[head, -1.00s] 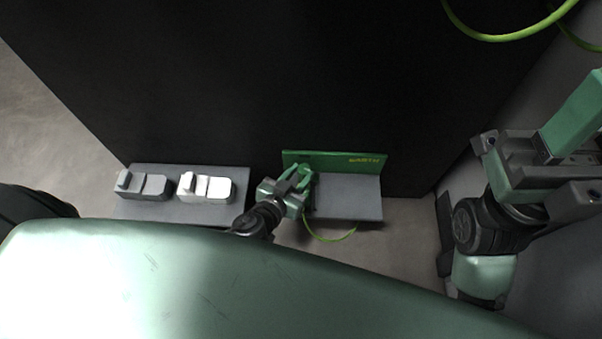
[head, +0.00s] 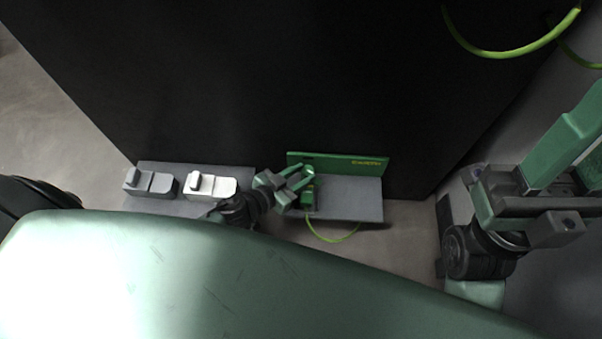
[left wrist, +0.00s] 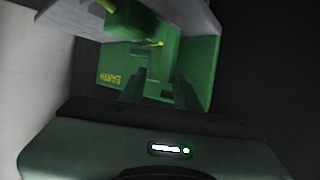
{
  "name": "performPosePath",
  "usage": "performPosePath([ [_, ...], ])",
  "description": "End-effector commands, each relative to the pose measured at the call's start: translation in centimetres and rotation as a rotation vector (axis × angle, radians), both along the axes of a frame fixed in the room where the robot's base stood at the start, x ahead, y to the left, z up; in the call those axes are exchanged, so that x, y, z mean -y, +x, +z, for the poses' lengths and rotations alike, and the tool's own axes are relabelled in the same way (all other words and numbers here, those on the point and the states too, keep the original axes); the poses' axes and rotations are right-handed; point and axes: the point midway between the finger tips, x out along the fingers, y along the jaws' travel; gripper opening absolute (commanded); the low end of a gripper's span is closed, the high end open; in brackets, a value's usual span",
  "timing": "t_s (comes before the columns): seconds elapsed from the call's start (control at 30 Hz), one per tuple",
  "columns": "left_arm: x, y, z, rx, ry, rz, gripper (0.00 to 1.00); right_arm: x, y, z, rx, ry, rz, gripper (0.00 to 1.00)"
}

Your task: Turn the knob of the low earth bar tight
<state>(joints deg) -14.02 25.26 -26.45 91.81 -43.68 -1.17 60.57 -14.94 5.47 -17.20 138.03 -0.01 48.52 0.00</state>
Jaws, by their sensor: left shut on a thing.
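The low earth bar is a green plate with yellow lettering (head: 345,161) at the back of a grey shelf in the head view. It also shows in the left wrist view (left wrist: 118,66). A green block (head: 309,196) with a yellow-green cable stands on the shelf, with a rounded green knob (head: 309,170) by it. My left gripper (head: 307,174) reaches in from the left and is shut on the knob, which its fingers partly hide. In the left wrist view the two dark fingers (left wrist: 160,92) stand against green. My right gripper's tips are outside the head view.
A grey two-part block (head: 150,183) and a white one (head: 210,186) stand on a grey shelf (head: 160,206) at left. A yellow-green cable (head: 333,240) loops below the earth bar's shelf. Another cable (head: 500,54) hangs at top right. A black cabinet wall (head: 250,80) rises behind.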

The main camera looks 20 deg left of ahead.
Motion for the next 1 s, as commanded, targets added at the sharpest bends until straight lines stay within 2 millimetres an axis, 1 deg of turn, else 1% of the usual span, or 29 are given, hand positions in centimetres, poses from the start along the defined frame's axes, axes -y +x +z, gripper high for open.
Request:
performPosePath([
  [0.03, 0.0, 0.2, 0.2, 0.005, -0.001, 0.001, 0.40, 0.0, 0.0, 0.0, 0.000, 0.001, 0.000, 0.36],
  [0.07, 0.0, 0.2, 0.2, 0.005, -0.001, 0.001, 0.49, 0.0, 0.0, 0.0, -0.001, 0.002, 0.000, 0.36],
  [0.1, 0.0, 0.2, 0.2, 0.004, -0.001, 0.001, 0.54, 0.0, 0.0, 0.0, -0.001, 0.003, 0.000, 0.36],
  [0.5, -0.2, 0.2, 0.1, 0.003, 0.003, 0.007, 0.54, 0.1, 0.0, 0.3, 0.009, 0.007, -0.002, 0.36],
  [0.67, -0.1, 0.1, -0.2, 0.001, 0.002, 0.035, 0.54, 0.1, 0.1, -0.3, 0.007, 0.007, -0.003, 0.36],
  [0.87, 0.3, 0.0, -0.4, 0.002, -0.001, 0.169, 0.54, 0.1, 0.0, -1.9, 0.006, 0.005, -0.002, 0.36],
  [1.0, 0.6, -0.1, -0.2, 0.003, -0.002, 0.288, 0.54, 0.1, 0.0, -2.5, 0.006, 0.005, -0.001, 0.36],
])
